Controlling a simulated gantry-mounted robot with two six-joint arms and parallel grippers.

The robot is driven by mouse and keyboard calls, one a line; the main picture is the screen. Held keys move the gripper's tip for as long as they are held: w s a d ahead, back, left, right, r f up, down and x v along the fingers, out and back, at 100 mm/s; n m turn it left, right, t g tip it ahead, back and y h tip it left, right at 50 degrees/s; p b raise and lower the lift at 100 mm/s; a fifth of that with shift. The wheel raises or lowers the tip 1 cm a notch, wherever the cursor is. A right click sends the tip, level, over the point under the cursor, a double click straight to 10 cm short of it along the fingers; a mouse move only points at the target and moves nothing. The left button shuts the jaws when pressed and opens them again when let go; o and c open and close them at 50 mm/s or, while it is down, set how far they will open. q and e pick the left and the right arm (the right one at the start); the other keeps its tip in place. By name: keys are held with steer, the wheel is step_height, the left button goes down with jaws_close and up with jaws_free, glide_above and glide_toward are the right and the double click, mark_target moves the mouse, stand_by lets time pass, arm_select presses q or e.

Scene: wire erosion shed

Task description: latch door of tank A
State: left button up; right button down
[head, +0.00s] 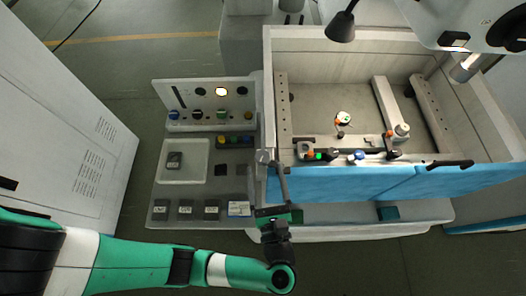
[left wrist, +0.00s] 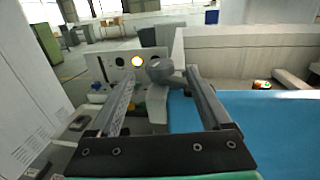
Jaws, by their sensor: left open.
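The tank (head: 345,33) is a pale open box with a blue front door panel (head: 340,182). The blue panel also shows in the left wrist view (left wrist: 275,130). A grey round-headed latch knob (head: 262,156) sits at the left end of the blue panel, and it shows in the left wrist view (left wrist: 160,70) between my finger tips. My left gripper (head: 272,167) is open, with its fingers pointing away toward the knob. In the left wrist view the fingers (left wrist: 152,75) lie either side of the knob; contact cannot be told. My right gripper is not in view.
A control panel (head: 205,88) with a lit lamp and several knobs stands left of the tank. A grey desk with a tray (head: 183,172) lies before it. A white cabinet (head: 70,110) stands far left. A black handle (head: 450,164) is on the right blue section. A black nozzle (head: 341,26) hangs above the tank.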

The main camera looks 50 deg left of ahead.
arm_select(q)
steer(key=b+v, duration=0.1)
steer(key=v, duration=0.5)
steer(key=shift+d, duration=0.15)
